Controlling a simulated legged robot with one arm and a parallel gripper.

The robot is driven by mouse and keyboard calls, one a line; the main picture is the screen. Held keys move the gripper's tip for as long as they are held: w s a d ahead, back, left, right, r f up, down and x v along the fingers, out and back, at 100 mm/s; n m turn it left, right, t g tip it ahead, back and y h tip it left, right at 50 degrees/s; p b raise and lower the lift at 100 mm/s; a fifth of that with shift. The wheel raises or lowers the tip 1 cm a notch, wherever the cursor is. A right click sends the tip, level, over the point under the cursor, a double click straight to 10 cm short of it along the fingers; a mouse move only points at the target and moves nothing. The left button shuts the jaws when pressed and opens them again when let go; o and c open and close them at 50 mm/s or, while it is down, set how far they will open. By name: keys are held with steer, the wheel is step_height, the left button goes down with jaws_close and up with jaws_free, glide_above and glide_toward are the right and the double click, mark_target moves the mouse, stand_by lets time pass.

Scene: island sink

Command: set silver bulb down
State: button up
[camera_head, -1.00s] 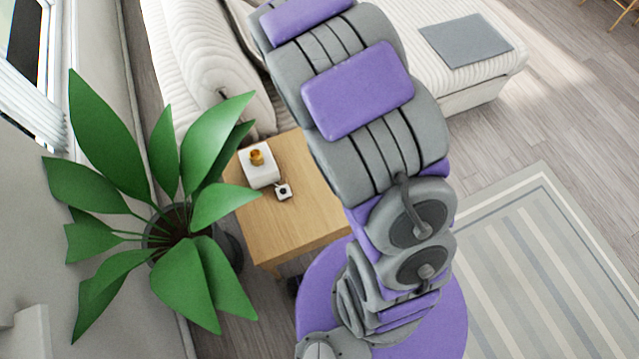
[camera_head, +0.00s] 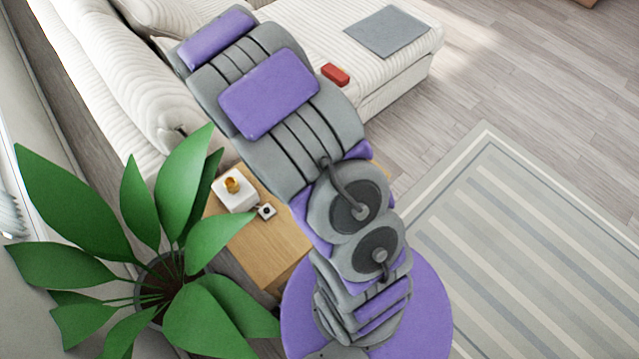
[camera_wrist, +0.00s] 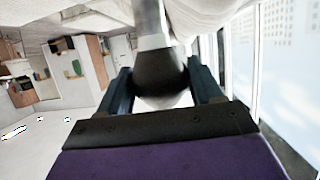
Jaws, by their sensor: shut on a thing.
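In the wrist view my gripper (camera_wrist: 160,68) has its two dark blue fingers on either side of a bulb-like thing and is shut on it. This silver bulb (camera_wrist: 151,18) shows a pale silver part at the top and a dark, rounded part between the fingers. The silver bulb cannot be made out in the head view. My gripper is hidden there behind my own grey and purple arm.
A wooden side table (camera_head: 262,250) holds a white box (camera_head: 234,191) with an amber item and a small white object (camera_head: 266,211). A plant (camera_head: 165,265) stands left. A cream sofa (camera_head: 300,30) carries a red block (camera_head: 335,75) and grey mat (camera_head: 387,32). A striped rug (camera_head: 520,235) lies right.

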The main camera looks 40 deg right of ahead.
steer(key=s+d+f, duration=0.2)
steer(key=d+f, duration=1.9)
steer(key=s+d+f+m+h, duration=0.1)
steer(key=s+d+f, duration=0.5)
steer(key=s+f, duration=0.35)
steer(key=s+d+f+m+h, duration=0.1)
steer(key=s+d+f, duration=0.6)
steer(key=s, duration=0.4)
step_height(320, 180, down, 11)
steer(key=a+b, duration=0.1)
steer(key=b, duration=0.1)
steer(key=shift+r+b, duration=0.15)
steer(key=shift+b, duration=0.15)
steer(key=shift+f+b, duration=0.4)
steer(key=shift+f, duration=0.1)
steer(key=shift+f, duration=0.15)
